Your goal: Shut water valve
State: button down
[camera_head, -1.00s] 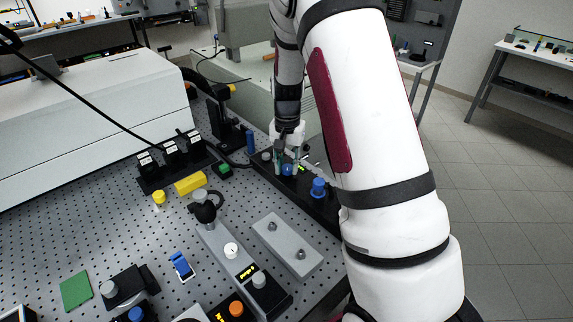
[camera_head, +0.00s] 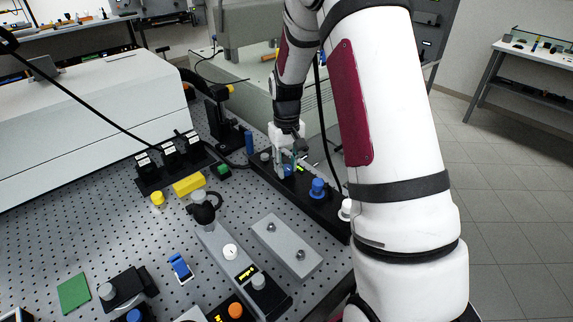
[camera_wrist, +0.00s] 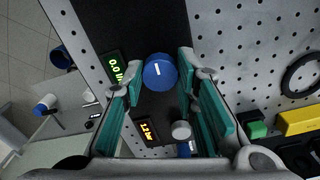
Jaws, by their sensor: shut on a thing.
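A round blue valve knob (camera_wrist: 159,71) with a short white line on its top sits on a black panel (camera_wrist: 160,105). In the wrist view it lies between the two teal fingertips of my gripper (camera_wrist: 160,75), which is shut on it. In the head view my gripper (camera_head: 289,168) comes down on the panel at the table's far right edge and mostly hides that knob. A green display (camera_wrist: 117,69) beside it reads 0.0, its unit partly hidden. An orange display (camera_wrist: 148,131) seems to read 1.2 bar.
A second blue knob (camera_head: 317,187) stands on the same panel, nearer. A grey plate (camera_head: 287,246), a yellow block (camera_head: 189,184), a green block (camera_head: 223,169) and black labelled mounts (camera_head: 170,157) stand on the perforated table. Open floor lies to the right.

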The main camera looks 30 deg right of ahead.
aim_at(286, 168)
dwell(0.3)
jog(key=c, duration=1.3)
grip_release()
notch_tip(286, 168, up, 12)
